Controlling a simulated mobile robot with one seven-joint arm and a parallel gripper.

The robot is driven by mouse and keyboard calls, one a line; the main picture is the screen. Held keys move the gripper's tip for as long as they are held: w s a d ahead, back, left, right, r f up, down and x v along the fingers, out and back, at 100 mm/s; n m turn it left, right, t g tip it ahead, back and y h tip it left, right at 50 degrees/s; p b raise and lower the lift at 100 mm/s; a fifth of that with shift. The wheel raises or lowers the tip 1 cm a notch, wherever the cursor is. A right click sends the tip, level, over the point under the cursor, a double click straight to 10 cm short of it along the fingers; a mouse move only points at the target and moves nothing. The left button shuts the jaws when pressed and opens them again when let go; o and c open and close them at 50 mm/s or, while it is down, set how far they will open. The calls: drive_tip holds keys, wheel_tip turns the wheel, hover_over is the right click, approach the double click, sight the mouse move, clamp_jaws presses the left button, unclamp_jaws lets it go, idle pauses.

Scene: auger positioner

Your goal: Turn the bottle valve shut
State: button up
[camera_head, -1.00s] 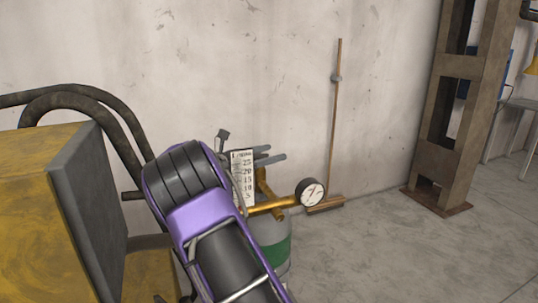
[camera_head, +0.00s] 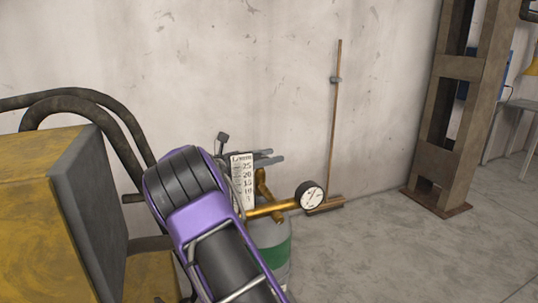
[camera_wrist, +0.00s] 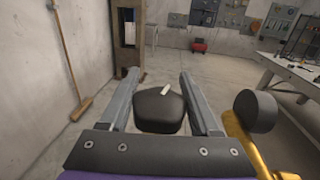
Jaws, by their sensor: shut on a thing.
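The bottle (camera_head: 270,262) is grey-green with a green band and stands by the wall, partly hidden behind my arm in the head view. Its brass fitting (camera_head: 268,208) carries a round white gauge (camera_head: 310,195). In the wrist view the dark, rounded valve knob (camera_wrist: 160,112), with a small white mark on top, sits between the two grey fingers of my gripper (camera_wrist: 159,73). My gripper is shut on the knob. The finger ends (camera_head: 268,158) also show above the bottle in the head view. The valve's stem is hidden.
A white scale (camera_head: 241,182) stands close beside my wrist. The gauge's dark back (camera_wrist: 256,111) and brass pipe (camera_wrist: 240,145) are just right of my fingers. A yellow machine (camera_head: 40,195) with dark hoses is at left. A broom (camera_head: 334,130) leans on the wall. Floor at right is clear.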

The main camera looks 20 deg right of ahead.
drive_tip(key=shift+s+a+f+m+g+y+p, duration=0.1)
drive_tip(key=shift+s+m+g+y+p, duration=0.1)
drive_tip(key=shift+m+g+p, duration=0.9)
drive_tip(key=shift+s+d+r+m+g+y+p, duration=0.1)
drive_tip(key=shift+s+m+g+p, duration=0.4)
drive_tip(key=shift+g, duration=1.05)
drive_tip(key=shift+w+a+f+m+g+y+p, duration=0.1)
drive_tip(key=shift+m+g+p, duration=0.45)
drive_tip(key=shift+m+g, duration=0.65)
drive_tip(key=shift+s+g, duration=0.15)
drive_tip(key=shift+g, duration=0.5)
drive_tip(key=o, duration=1.4)
drive_tip(key=shift+c, duration=0.2)
wheel_tip(320, 180, up, 10)
